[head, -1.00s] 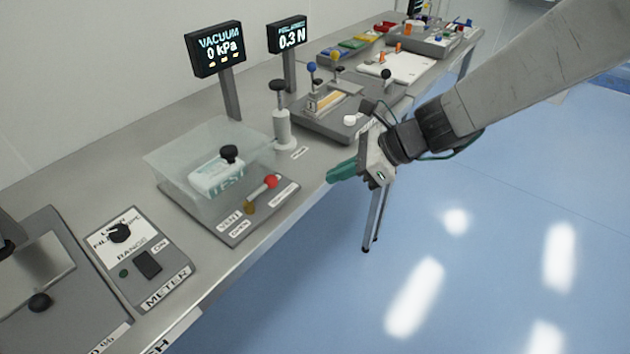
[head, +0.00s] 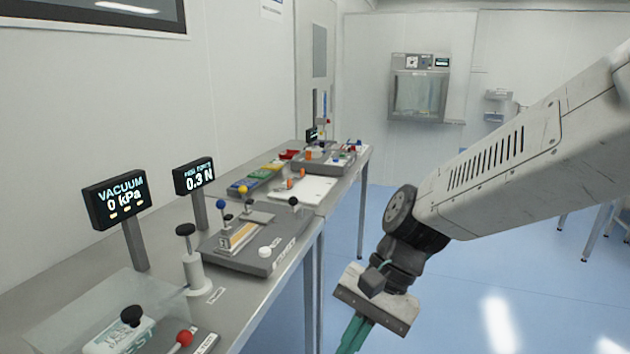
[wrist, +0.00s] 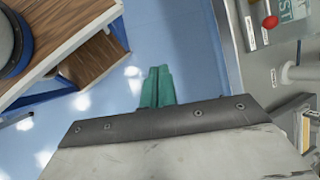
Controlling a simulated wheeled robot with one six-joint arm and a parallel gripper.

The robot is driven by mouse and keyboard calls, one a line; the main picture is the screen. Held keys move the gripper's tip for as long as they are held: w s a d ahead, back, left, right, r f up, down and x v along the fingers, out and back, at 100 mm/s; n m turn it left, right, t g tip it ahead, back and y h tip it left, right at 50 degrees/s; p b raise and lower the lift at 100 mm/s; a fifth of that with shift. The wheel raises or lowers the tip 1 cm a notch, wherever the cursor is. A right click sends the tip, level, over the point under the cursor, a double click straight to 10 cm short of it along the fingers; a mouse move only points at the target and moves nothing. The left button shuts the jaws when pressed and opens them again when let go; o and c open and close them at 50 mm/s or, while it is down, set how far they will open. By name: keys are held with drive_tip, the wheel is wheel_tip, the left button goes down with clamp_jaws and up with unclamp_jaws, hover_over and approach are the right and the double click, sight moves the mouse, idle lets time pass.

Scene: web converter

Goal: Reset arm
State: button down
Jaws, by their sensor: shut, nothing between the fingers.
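My gripper (head: 355,332) hangs from my arm over the blue floor, to the right of the long steel bench (head: 310,225) in the head view. Its green fingers point down and run out of the bottom of that picture. In the wrist view the green fingers of my gripper (wrist: 157,72) lie close together over the floor. They are shut with nothing between them and touch nothing that I can see.
The bench holds a clear vacuum box (head: 60,320), a white plunger post (head: 195,274), a grey fixture (head: 285,240) and two displays. The wrist view shows a wood-topped table (wrist: 60,30) at left. A wall cabinet (head: 418,90) hangs at the back. Floor between is clear.

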drive_tip(key=s+d+r+n+t+h, duration=0.1)
drive_tip(key=s+d+r+h, duration=0.1)
drive_tip(key=d, duration=0.5)
drive_tip(key=s+d+r+n+t+h, duration=0.1)
drive_tip(key=s+d+r+n+t, duration=0.1)
drive_tip(key=d, duration=0.5)
drive_tip(key=s+d+r+n+t+h, duration=0.1)
drive_tip(key=s+d+r+t+h, duration=0.1)
drive_tip(key=s+d, duration=0.3)
drive_tip(key=d+r, duration=0.1)
drive_tip(key=d, duration=0.1)
drive_tip(key=shift+s+d+r+h, duration=0.25)
drive_tip(key=shift+s+d+h, duration=0.05)
drive_tip(key=shift+s, duration=0.05)
